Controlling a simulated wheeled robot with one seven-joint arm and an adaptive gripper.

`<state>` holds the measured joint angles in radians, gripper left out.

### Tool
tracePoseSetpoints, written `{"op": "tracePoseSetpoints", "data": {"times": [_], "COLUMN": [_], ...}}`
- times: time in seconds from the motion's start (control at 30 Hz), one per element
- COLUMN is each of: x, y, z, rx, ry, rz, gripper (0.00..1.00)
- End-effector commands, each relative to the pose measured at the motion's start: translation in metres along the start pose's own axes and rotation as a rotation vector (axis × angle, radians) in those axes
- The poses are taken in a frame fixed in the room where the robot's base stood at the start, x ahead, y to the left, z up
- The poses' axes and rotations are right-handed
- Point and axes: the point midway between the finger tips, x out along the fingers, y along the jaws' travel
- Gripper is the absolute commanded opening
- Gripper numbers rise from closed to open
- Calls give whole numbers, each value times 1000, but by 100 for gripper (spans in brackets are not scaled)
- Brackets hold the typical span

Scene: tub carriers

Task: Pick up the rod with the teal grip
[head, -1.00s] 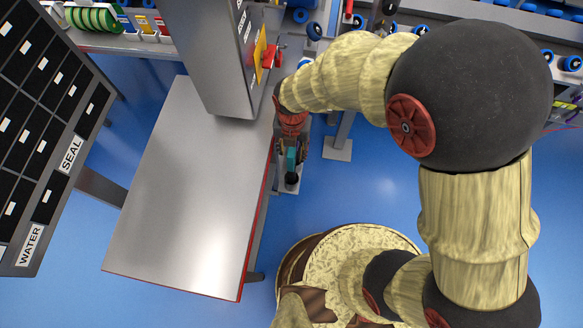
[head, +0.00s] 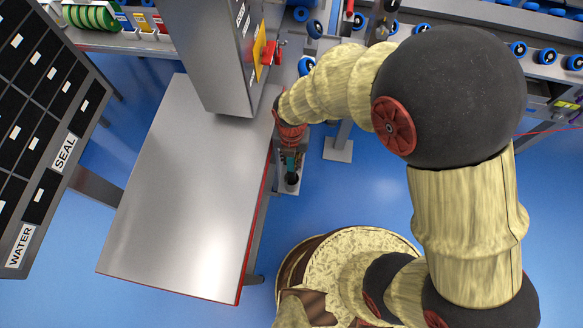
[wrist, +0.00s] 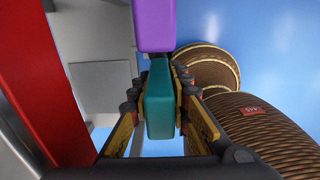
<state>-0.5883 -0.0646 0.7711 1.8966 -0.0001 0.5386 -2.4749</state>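The teal grip (wrist: 160,98) is a rounded block in the middle of the wrist view. It also shows in the head view (head: 291,162), below my gripper. My gripper (wrist: 160,95) has one finger on each side of the teal grip, with the pads very close to its sides. I cannot tell whether they touch it. The rest of the rod is hidden. A purple block (wrist: 153,25) lies directly beyond the teal grip in the wrist view.
A bare metal table (head: 190,190) with a red edge lies left of my gripper. A grey cabinet (head: 225,60) with a red handle (head: 272,53) stands behind it. A dark labelled panel (head: 45,130) is at far left.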

Motion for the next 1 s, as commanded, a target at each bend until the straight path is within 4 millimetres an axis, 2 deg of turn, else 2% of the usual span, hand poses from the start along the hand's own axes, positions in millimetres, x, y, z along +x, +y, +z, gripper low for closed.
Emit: {"op": "tracePoseSetpoints", "data": {"times": [0.3, 0.67, 0.77, 1.0], "x": [0, -3, -13, -60], "y": [0, 0, 1, 1], "z": [0, 0, 1, 1], "rx": [0, 0, 0, 0], "ry": [0, -1, -2, -3], "rz": [0, 1, 2, 3], "gripper": [0, 0, 0, 0]}}
